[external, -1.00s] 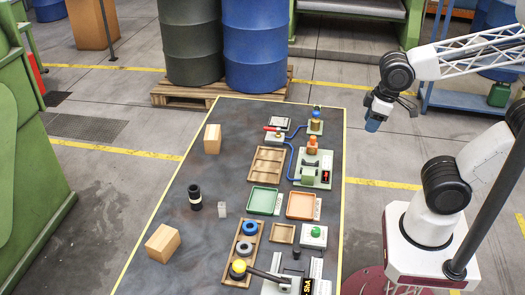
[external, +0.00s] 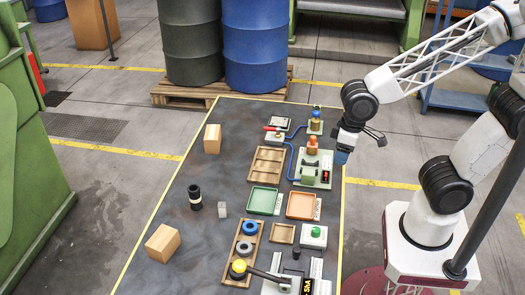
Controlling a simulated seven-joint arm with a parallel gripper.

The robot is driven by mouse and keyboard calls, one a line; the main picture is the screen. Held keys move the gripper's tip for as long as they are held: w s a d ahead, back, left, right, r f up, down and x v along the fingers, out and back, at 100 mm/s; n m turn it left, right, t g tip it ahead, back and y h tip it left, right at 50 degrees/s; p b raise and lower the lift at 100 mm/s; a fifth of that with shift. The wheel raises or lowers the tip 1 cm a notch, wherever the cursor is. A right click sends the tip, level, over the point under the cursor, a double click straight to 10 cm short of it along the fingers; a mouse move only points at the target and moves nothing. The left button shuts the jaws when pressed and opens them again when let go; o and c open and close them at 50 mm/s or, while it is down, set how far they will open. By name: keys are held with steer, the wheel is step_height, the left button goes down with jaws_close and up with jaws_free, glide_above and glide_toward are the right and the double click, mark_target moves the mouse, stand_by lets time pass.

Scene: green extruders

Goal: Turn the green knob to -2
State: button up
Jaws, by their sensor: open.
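A small green knob (external: 316,231) sits on a pale box near the right edge of the dark table; its scale marks are too small to read. My gripper (external: 342,157) hangs in the air by the table's right edge, with bluish fingertips pointing down. In the picture it is above and to the right of the knob, well apart from it. The gripper is open, and I see nothing in it.
A grey-green device with an orange top (external: 312,160) stands close left of my gripper. Wooden blocks (external: 163,243) lie farther left.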

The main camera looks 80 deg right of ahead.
steer(key=m+g, duration=0.1)
glide_above(316, 229)
step_height(316, 229, down, 14)
steer(key=shift+d+r, duration=0.1)
steer(key=shift+r, duration=0.1)
steer(key=shift+f, duration=3.9)
steer(key=c, duration=0.9)
steer(key=shift+g, duration=0.3)
